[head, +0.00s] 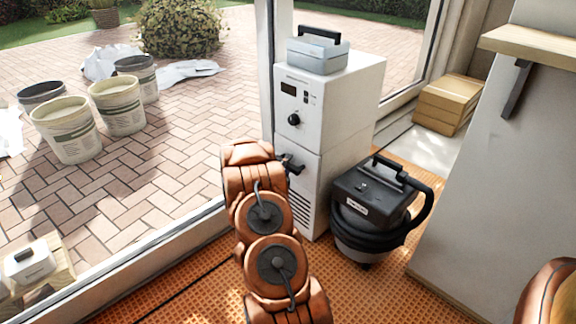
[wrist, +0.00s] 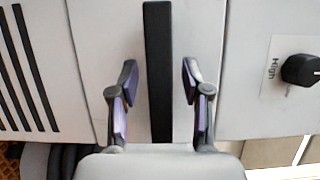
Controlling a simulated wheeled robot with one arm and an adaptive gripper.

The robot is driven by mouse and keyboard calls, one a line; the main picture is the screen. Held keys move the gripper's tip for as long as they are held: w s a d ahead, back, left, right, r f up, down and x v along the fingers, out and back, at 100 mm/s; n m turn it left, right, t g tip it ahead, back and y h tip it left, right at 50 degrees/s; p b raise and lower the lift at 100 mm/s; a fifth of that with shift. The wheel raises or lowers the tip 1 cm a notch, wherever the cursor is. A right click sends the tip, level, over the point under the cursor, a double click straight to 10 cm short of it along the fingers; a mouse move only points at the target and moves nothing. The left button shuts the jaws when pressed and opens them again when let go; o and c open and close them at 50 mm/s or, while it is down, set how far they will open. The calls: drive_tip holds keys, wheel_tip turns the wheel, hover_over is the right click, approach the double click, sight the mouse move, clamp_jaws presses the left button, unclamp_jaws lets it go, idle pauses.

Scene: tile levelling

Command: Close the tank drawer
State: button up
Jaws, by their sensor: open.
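A white dehumidifier-like cabinet (head: 335,105) stands by the glass door, with a small display and a dark knob on its upper front. In the wrist view, a pale front panel (wrist: 100,60), seemingly the tank drawer, carries a long black bar (wrist: 158,70) that looks like its handle. My gripper (head: 293,163) is at the cabinet's front in the head view. In the wrist view my gripper (wrist: 157,85) is open, one finger on each side of the bar, with gaps to both. My arm hides part of the front, and I cannot tell how far the drawer stands out.
A knob marked High (wrist: 302,69) lies right of the panel in the wrist view; vent slots (wrist: 27,70) lie left. A black vacuum (head: 375,200) stands close to the cabinet's right. A grey case (head: 318,55) sits on top. Buckets (head: 68,130) stand outside on the paving.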

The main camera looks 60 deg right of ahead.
drive_tip(key=v, duration=1.1)
drive_tip(key=shift+a, duration=0.4)
